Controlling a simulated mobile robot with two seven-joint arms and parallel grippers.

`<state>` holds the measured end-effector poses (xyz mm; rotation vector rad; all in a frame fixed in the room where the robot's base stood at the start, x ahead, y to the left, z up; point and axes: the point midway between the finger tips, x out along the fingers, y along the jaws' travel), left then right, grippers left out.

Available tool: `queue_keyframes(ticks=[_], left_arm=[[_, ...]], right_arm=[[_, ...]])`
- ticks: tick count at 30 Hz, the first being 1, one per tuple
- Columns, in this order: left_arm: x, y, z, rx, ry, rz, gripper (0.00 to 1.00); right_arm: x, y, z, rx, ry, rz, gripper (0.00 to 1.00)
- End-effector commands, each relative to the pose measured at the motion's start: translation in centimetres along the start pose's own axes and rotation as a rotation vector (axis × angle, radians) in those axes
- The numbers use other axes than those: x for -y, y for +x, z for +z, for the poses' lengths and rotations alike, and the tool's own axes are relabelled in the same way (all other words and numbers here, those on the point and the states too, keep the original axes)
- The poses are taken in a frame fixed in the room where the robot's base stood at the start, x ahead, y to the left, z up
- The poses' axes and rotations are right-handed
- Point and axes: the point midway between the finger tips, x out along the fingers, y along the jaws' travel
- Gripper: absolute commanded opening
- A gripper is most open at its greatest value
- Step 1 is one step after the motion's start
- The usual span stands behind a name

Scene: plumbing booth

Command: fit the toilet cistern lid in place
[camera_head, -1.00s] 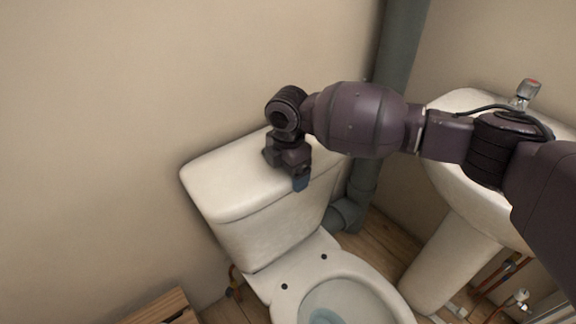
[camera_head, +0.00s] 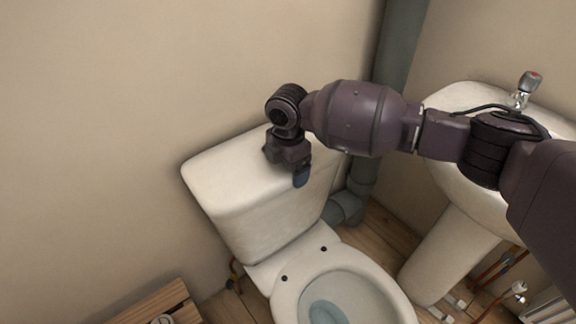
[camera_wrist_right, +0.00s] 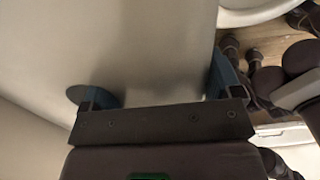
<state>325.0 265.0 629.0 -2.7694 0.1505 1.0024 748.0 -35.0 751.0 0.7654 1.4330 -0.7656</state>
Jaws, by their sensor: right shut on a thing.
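The white cistern lid (camera_head: 232,178) lies level on top of the white cistern (camera_head: 265,232) behind the toilet bowl. I cannot tell whether a gap remains between lid and cistern. The far finger is hidden by the hand in the head view. My left gripper is not in view.
A washbasin (camera_head: 455,180) on a pedestal stands to the right, under my right arm. A grey soil pipe (camera_head: 400,60) runs up the corner behind the cistern. A wooden crate-like thing (camera_head: 150,305) is at the lower left. The wall is close behind.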

Motion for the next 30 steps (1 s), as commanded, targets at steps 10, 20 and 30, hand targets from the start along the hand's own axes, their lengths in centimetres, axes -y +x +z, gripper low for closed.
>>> queue_keyframes(ticks=[10, 20, 30], left_arm=[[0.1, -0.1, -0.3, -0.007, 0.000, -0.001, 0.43], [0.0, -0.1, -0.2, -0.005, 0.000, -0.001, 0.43], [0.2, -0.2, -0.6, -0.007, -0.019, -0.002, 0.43]], right_arm=[[-0.3, -0.7, 0.0, 0.002, 0.000, 0.011, 0.11], [0.1, 0.1, 0.1, 0.002, 0.000, -0.003, 1.00], [-0.1, -3.2, 0.0, 0.005, 0.000, 0.009, 1.00]])
